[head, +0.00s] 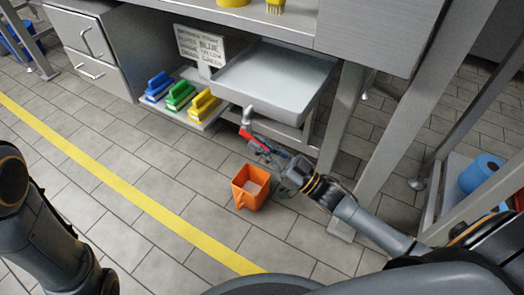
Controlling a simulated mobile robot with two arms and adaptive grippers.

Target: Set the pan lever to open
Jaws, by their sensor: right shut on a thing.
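A grey metal pan (275,82) sits low under the counter. A pale spout (247,115) hangs from its front edge. A red lever (245,133) shows just below the spout, its far part hidden by my gripper. My right gripper (257,146) reaches in from the right and is shut on the red lever.
Blue, green and yellow brushes (180,97) lie on a low shelf left of the pan, with a lettered sign (200,45) behind. A metal table leg (340,130) stands close to my right arm. A blue roll (480,173) is at right. The floor at left is clear.

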